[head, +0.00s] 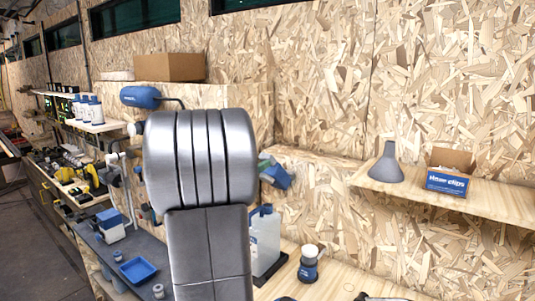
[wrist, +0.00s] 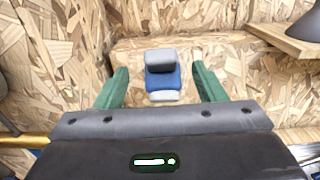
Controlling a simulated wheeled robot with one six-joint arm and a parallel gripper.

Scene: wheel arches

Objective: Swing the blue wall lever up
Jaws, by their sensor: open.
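A blue block-like piece with a grey end, likely the blue wall lever (head: 277,179), shows right of my silver arm link in the head view, against the chipboard. In the wrist view what looks like the same lever (wrist: 163,82) has a grey top, blue middle and whitish lower end. My gripper (wrist: 158,70) has its two green fingers spread apart, one on each side of it, with gaps on both sides. I cannot tell how deep the lever sits between them. My arm hides part of the area around it in the head view.
A pine shelf (head: 480,201) on the right holds a grey funnel (head: 385,167) and a clips box (head: 447,180). A clear bottle (head: 265,240) and a dark-blue jar (head: 309,268) stand below. A blue capsule (head: 140,97) on a bent rod is left of my arm.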

